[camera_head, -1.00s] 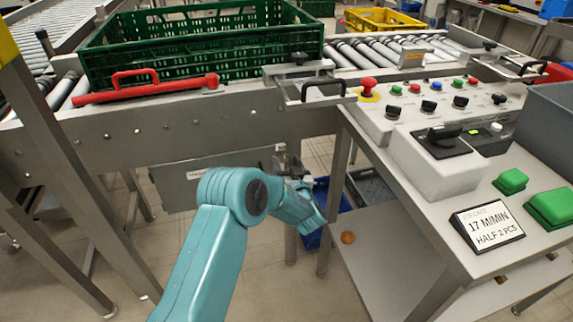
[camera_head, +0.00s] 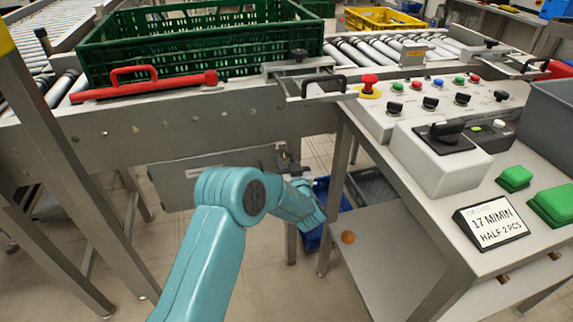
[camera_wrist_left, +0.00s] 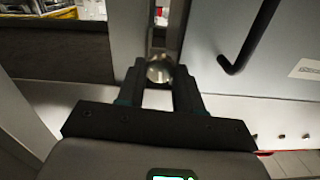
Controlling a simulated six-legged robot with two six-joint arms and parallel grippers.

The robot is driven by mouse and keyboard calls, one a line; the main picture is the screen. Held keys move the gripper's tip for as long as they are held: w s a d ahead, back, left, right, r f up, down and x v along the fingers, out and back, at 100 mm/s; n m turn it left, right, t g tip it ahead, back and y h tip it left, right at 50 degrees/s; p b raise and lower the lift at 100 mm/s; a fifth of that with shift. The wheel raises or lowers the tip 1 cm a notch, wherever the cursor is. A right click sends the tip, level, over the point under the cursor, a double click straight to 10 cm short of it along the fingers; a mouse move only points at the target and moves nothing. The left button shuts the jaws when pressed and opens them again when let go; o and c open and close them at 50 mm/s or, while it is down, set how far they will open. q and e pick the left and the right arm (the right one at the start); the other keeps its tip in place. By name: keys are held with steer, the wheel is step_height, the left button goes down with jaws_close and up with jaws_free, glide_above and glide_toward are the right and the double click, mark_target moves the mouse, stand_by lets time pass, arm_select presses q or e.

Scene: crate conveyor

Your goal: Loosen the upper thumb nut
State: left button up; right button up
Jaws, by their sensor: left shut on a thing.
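A round metallic thumb nut (camera_wrist_left: 159,70) sits between the two dark fingers of my left gripper (camera_wrist_left: 159,84) in the left wrist view. The fingers are shut on its sides. A second small shiny part (camera_wrist_left: 162,20) shows beyond it along the same slot; I cannot tell whether it is another nut. In the head view my left arm reaches to the bracket (camera_head: 283,156) under the conveyor frame. The fingertips and nut are too small and partly hidden to make out there. My right gripper is not in view.
A grey panel with a dark handle (camera_wrist_left: 250,40) lies right of the nut in the wrist view. In the head view, the conveyor frame (camera_head: 200,122) carries a green crate (camera_head: 190,52).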

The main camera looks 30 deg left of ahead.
arm_select(q)
steer(key=n+b, duration=0.2)
steer(key=b, duration=0.1)
steer(key=n+b, duration=0.5)
steer(key=n, duration=0.1)
steer(key=shift+f+b, duration=0.35)
steer(key=shift+b, duration=0.05)
steer(key=n+b, duration=0.5)
steer(key=b, duration=0.1)
steer(key=shift+n+b, duration=0.7)
steer(key=shift+n, duration=0.2)
steer(key=shift+r+n+b, duration=0.2)
steer(key=shift+n+b, duration=0.75)
steer(key=shift+n, duration=0.05)
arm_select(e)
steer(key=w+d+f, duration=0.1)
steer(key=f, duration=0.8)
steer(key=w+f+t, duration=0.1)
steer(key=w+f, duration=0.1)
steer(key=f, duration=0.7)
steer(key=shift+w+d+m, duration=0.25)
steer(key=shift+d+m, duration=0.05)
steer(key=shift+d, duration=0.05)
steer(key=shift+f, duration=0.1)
arm_select(q)
steer(key=o, duration=1)
steer(key=shift+r, duration=0.1)
steer(key=shift+o, duration=0.2)
